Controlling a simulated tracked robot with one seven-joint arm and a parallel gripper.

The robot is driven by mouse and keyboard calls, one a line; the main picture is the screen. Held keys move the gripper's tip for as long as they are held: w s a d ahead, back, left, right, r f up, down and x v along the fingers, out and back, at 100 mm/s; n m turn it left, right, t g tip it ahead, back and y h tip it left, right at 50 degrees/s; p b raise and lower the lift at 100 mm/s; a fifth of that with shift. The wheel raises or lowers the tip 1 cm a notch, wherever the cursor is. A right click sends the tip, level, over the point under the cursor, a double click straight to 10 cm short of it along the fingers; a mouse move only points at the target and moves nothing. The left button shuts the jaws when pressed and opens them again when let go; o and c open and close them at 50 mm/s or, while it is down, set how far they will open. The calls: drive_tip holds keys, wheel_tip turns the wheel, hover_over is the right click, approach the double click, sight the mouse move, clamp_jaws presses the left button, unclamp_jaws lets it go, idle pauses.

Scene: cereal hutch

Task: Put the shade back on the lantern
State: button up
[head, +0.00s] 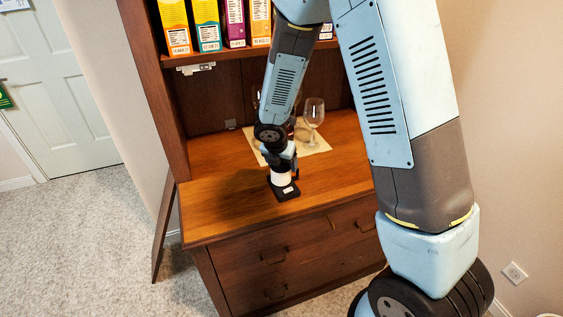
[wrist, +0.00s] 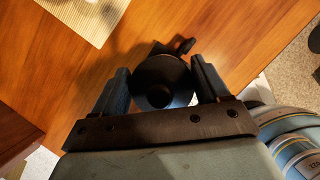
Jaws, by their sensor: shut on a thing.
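My gripper (head: 280,156) points down over the hutch counter and is shut on the lantern's shade. In the wrist view, a dark round piece (wrist: 163,72), which I take as the shade's top, sits between my two fingers (wrist: 161,78). In the head view, a white cylinder (head: 281,178) shows just under my gripper. It stands over the lantern's black square base (head: 285,191), which has a small pale label. My fingers hide the upper part. I cannot tell whether the shade is seated on the base or slightly above it.
A wine glass (head: 313,117) stands on a pale mat (head: 318,142) behind my gripper; other glassware there is partly hidden by my arm. Cereal boxes (head: 206,22) line the shelf above. Bare counter (head: 225,205) lies to the left, with the front edge close by.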

drive_tip(key=o, duration=1.1)
drive_tip(key=shift+c, duration=0.2)
drive_tip(key=shift+r, duration=0.1)
drive_tip(key=shift+v, duration=3.4)
drive_tip(key=shift+c, duration=0.4)
clamp_jaws()
drive_tip(key=shift+w+d+f, duration=0.15)
drive_tip(key=shift+w+f, duration=0.1)
drive_tip(key=shift+f, duration=0.35)
